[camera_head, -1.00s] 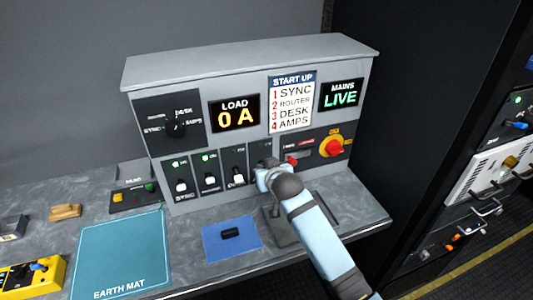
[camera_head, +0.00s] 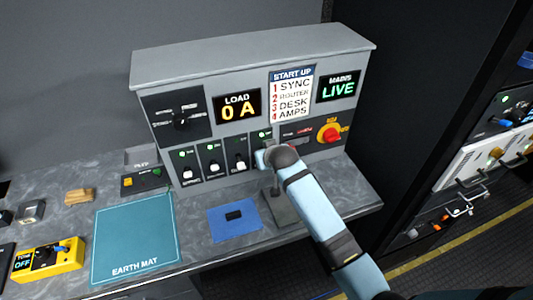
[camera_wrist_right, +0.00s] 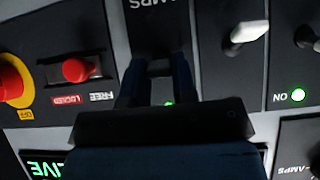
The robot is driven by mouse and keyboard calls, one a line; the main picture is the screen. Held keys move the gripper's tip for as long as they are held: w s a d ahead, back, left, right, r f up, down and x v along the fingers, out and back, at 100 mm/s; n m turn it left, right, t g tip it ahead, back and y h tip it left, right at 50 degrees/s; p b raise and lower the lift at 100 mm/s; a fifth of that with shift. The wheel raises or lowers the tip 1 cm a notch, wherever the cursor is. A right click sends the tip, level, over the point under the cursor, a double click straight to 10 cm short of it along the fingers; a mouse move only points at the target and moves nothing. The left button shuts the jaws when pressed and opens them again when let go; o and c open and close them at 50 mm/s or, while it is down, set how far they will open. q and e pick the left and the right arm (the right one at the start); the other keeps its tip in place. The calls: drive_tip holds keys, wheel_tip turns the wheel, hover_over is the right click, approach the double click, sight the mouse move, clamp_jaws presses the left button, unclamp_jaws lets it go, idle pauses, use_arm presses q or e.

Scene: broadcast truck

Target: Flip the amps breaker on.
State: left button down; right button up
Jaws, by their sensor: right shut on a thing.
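The amps breaker (camera_head: 262,136) is the rightmost of a row of breakers on the grey panel. It shows in the wrist view as a dark column with an upside-down AMPS label (camera_wrist_right: 155,4). My right gripper (camera_head: 262,158) is at this breaker and hides much of it in the head view. In the wrist view my right gripper (camera_wrist_right: 157,72) has its fingers on either side of the breaker's lever (camera_wrist_right: 160,67), shut on it. A green lamp (camera_wrist_right: 168,103) shows between the fingers. The lever's exact position is hard to tell. My left gripper is not in view.
Neighbouring breakers with white levers (camera_head: 240,166) stand close on the left. A red slider (camera_wrist_right: 75,70) and a red rotary switch (camera_head: 331,134) are on the right. The load display (camera_head: 237,108) reads 0 A; the mains display (camera_head: 338,87) reads LIVE.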

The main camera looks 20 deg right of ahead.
drive_tip(key=o, duration=0.9)
drive_tip(key=b+v, duration=0.1)
drive_tip(key=v, duration=1.2)
drive_tip(key=shift+s+r, duration=0.2)
drive_tip(key=shift+s, duration=0.1)
drive_tip(key=s+f+n+y, duration=0.1)
drive_tip(key=s+f, duration=0.6)
drive_tip(key=s, duration=0.1)
drive_tip(key=s+f+y, duration=0.1)
drive_tip(key=s+f, duration=0.6)
drive_tip(key=s, duration=0.1)
drive_tip(key=s+f+n, duration=0.1)
drive_tip(key=s+f, duration=0.7)
drive_tip(key=shift+s+f+n+t+y, duration=0.1)
drive_tip(key=shift+n+t+y, duration=0.2)
drive_tip(key=shift+t+y, duration=0.1)
